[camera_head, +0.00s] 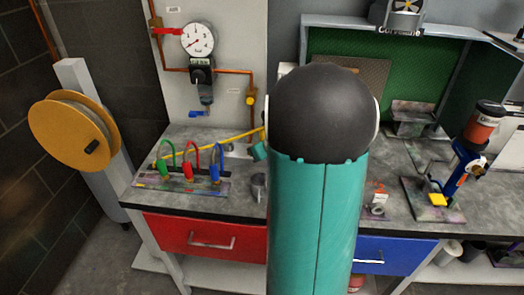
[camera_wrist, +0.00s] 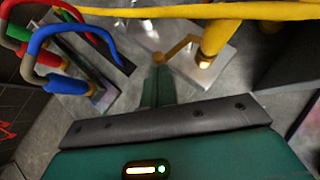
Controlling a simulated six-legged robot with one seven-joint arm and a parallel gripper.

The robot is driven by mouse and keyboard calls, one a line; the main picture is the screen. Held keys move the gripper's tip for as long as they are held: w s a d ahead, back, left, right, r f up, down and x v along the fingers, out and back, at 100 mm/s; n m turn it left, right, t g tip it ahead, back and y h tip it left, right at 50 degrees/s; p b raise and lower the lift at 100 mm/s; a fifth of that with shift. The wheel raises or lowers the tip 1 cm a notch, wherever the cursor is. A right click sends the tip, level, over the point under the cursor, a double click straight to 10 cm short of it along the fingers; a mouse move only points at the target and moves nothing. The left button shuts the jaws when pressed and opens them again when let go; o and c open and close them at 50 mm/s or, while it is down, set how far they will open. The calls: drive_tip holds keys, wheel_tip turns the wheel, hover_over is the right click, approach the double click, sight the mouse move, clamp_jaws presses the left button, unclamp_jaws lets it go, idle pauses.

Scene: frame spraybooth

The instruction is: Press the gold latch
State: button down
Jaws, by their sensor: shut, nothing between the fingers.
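A gold latch (camera_wrist: 178,48) shows in the wrist view as a thin bent arm reaching left from a yellow cylinder (camera_wrist: 218,38) on a pale metal plate (camera_wrist: 205,72). My gripper (camera_wrist: 158,73) is shut and empty, its narrow teal fingers pointing at the latch's free end. The tip overlaps or borders that end in the picture; I cannot tell whether they touch. In the head view a teal part of my gripper (camera_head: 259,152) shows left of my arm, over the bench. My arm hides the latch there.
A yellow hose (camera_wrist: 160,12) crosses just beyond the latch. A stand with green, red and blue hoses (camera_head: 185,182) is left on the grey bench (camera_head: 235,208). A gauge (camera_head: 198,40) and copper pipe are on the wall behind. A blue device (camera_head: 466,165) stands right.

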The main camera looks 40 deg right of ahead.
drive_tip(key=shift+w+a+m+h, duration=0.4)
drive_tip(key=shift+m+h, duration=0.3)
drive_tip(key=shift+m, duration=0.2)
drive_tip(key=shift+d, duration=0.1)
drive_tip(key=shift+d, duration=0.7)
drive_tip(key=shift+s, duration=0.1)
